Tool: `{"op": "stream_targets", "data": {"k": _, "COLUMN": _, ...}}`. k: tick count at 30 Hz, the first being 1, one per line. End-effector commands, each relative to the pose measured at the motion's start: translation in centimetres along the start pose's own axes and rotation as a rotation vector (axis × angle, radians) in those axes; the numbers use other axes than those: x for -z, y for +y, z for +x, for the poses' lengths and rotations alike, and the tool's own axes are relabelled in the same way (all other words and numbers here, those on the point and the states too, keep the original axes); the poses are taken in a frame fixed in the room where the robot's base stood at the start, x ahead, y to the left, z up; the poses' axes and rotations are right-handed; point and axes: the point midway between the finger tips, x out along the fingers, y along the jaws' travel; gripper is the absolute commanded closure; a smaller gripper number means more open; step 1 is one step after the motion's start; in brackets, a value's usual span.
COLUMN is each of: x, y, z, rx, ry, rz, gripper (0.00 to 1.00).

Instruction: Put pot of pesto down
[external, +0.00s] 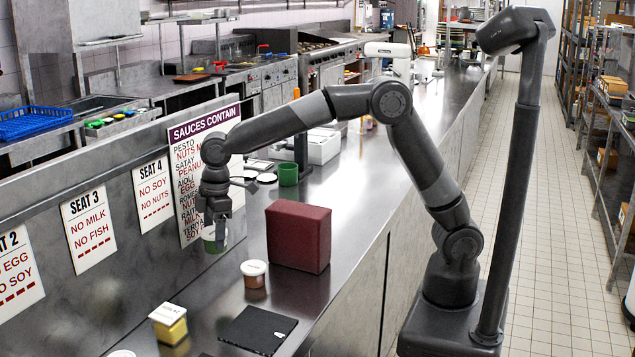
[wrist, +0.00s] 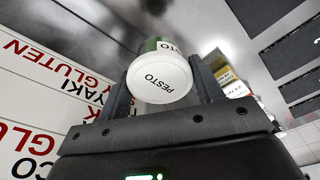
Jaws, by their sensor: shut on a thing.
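The pot of pesto (external: 214,246) is green with a white lid. In the wrist view the lid (wrist: 160,78) faces me and reads PESTO, with the green side just behind it. My gripper (external: 215,222) points down in the external view, shut around the pot, one finger on each side. The pot hangs near the wall side of the steel counter (external: 213,290). I cannot tell whether its base touches the counter.
A dark red box (external: 298,237) stands right of the pot. A lidded pot with reddish-brown contents (external: 255,280) stands in front of it. A yellow pot (external: 171,331) and a black mat (external: 258,330) are nearer. A green container (external: 288,174) stands farther back. Allergen signs (external: 88,230) line the wall.

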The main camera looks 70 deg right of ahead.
Motion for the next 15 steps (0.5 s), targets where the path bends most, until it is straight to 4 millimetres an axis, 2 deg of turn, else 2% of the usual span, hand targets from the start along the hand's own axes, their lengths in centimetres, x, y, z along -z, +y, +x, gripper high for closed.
{"op": "stream_targets", "data": {"k": 5, "x": -2.4, "y": 2.9, "z": -1.8, "rx": -0.02, "ry": 0.01, "rz": 0.103, "gripper": 0.64}}
{"op": "stream_targets", "data": {"k": 15, "x": -11.5, "y": 11.3, "z": -4.8, "rx": -0.069, "ry": 0.009, "rz": 0.464, "gripper": 0.64}}
